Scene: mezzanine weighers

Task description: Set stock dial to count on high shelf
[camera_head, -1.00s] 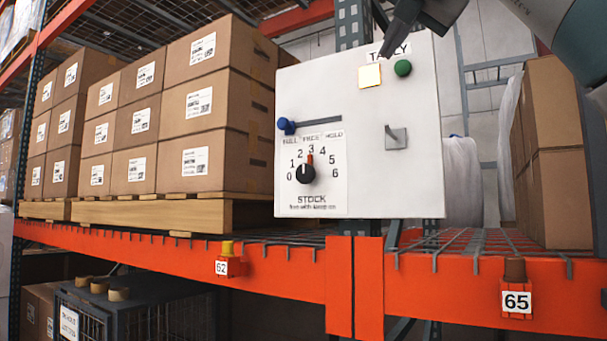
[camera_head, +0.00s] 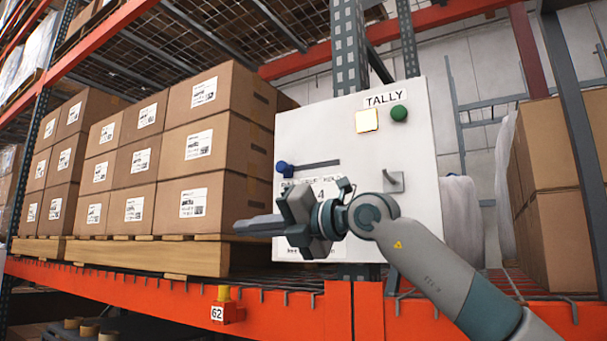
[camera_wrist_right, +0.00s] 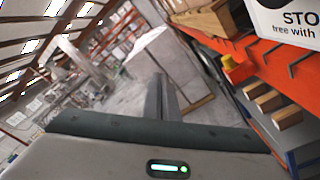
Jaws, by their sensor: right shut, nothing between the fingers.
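The white control panel (camera_head: 345,125), labelled TALLY, stands at the rack upright. My right gripper (camera_head: 240,226) is in front of its lower part, shut and empty, with its fingers pointing left. The gripper hides the stock dial and most of its number scale; only a 4 shows clearly, so the dial's setting cannot be read. In the right wrist view the shut fingers (camera_wrist_right: 161,80) point away from the panel's lower corner (camera_wrist_right: 285,18), where "STO" shows. Several labelled cartons (camera_head: 205,135) are stacked in rows on a shelf pallet (camera_head: 150,256). My left gripper is not in view.
The panel also carries a blue slider knob (camera_head: 281,167), a lit yellow square (camera_head: 367,121), a green button (camera_head: 399,113) and a grey hook (camera_head: 393,182). An orange beam (camera_head: 290,312) with tag 62 (camera_head: 217,314) runs below. More cartons (camera_head: 550,190) stand right.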

